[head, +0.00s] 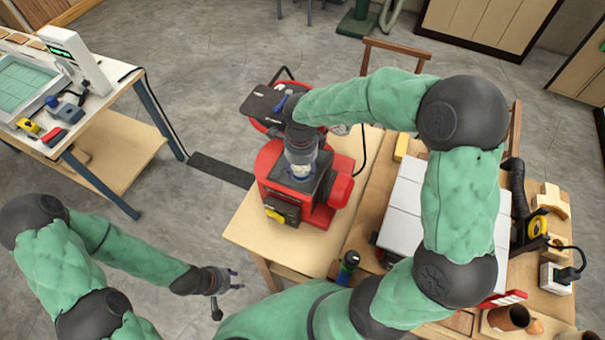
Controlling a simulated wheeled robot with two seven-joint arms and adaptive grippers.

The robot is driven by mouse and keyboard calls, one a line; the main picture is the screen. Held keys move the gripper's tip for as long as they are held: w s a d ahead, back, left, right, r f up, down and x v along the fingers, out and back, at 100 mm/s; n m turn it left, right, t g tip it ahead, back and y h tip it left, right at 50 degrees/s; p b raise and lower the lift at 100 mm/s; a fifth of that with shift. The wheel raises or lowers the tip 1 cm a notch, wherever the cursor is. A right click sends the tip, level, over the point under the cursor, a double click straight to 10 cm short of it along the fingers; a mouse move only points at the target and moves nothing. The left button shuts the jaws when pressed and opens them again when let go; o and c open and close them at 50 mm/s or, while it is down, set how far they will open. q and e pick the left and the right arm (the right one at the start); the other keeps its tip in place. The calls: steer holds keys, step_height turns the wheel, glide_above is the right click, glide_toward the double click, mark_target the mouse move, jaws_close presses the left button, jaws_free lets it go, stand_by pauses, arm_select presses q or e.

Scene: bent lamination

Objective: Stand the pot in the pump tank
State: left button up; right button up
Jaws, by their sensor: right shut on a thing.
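The red pump tank (266,160) stands on the light wooden bench top, with a dark top face and a yellow-marked front. A black lid-like part with a blue handle (262,104) is at its back left. My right gripper (302,167) points down over the tank's dark top and is shut on a small pale thing, apparently the pot (301,173). The gripper hides most of it, and I cannot tell whether it is inside the tank or just above it. My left gripper (236,280) is open and empty, over the floor left of the bench.
The wooden bench (247,228) has bare room at its front left. A side table (110,150) with instruments is at the left.

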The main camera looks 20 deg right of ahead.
mark_target(303, 176)
steer(key=f, duration=0.3)
steer(key=shift+w+d+f, duration=0.2)
steer(key=shift+d+f, duration=0.05)
steer(key=shift+f, duration=0.1)
steer(key=shift+s+f, duration=0.1)
steer(key=shift+f, duration=0.1)
steer(key=o, duration=0.9)
step_height(303, 176, up, 12)
steer(key=shift+r+p, duration=0.25)
steer(key=shift+p, duration=0.05)
